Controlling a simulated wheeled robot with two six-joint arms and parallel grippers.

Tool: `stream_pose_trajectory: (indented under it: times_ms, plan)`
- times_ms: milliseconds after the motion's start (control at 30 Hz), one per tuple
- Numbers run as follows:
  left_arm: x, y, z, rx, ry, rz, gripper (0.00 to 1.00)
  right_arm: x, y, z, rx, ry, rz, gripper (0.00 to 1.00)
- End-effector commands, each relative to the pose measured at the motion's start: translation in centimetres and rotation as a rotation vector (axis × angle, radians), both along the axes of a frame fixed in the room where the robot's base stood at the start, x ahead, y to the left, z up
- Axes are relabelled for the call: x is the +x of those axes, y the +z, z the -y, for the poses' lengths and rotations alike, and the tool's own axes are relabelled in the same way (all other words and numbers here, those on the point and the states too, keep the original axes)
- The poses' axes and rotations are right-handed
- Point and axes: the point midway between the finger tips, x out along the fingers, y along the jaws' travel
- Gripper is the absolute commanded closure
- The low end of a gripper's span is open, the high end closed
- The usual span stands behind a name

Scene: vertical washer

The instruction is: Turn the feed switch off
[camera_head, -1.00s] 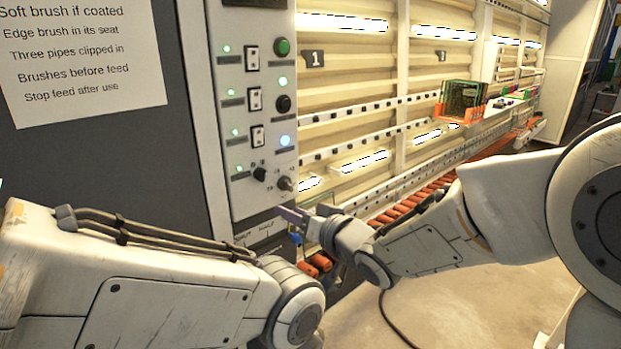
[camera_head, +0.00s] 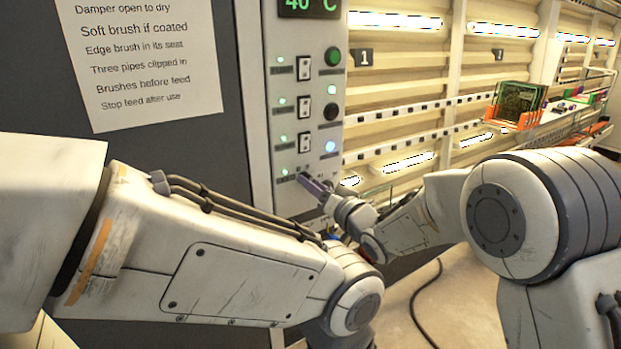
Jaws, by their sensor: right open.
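The control panel (camera_head: 268,120) stands upright in the middle of the head view. It carries a column of rocker switches, the top one (camera_head: 304,68), the middle one (camera_head: 304,103) and the lower one (camera_head: 304,140), with lit green lamps beside them. The labels are too small to read, so I cannot tell which control is the feed switch. My right gripper (camera_head: 313,184) is open at the panel's lower part, just below the lower rocker. It covers the knobs there, and I cannot tell whether it touches one. My left arm crosses the foreground; its gripper does not show.
A notice (camera_head: 140,60) hangs on the dark wall at left. An orange rack (camera_head: 515,108) with green boards stands far right. A cable (camera_head: 425,305) lies on the floor.

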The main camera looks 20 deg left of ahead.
Motion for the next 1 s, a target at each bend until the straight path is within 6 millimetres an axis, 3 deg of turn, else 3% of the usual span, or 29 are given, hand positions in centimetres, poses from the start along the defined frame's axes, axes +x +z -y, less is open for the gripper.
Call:
stream_pose_trajectory:
  times_ms: [300, 400, 433, 533, 567, 767, 1000]
  plan:
    - [0.0, 0.1, 0.0, 0.0, -0.001, 0.0, 1.0, 0.2, 0.0, -0.2, 0.0, 0.0, 0.0, 0.57]
    - [0.0, 0.1, 0.0, 0.0, -0.001, 0.0, 1.0, 0.2, 0.0, -0.2, 0.0, 0.0, 0.0, 0.96]
    - [0.0, 0.1, 0.0, 0.0, -0.001, 0.0, 1.0, 0.2, 0.0, -0.2, 0.0, 0.0, 0.0, 1.0]
    - [0.0, 0.1, 0.0, 0.0, 0.0, 0.0, 1.0, 0.2, 0.0, -0.2, 0.0, 0.0, 0.0, 1.0]
    - [0.0, 0.1, 0.0, 0.0, 0.0, 0.0, 1.0, 0.1, -0.1, -1.0, 0.0, 0.002, 0.0, 1.0]
    - [0.0, -0.4, 0.0, 0.0, 0.0, 0.0, 1.0, 0.2, -0.2, -0.3, -0.01, 0.001, 0.014, 1.0]
    - [0.0, -2.5, 0.0, 0.0, 0.002, 0.0, 1.0, 0.2, -0.5, -0.1, -0.073, 0.0, 0.095, 1.0]
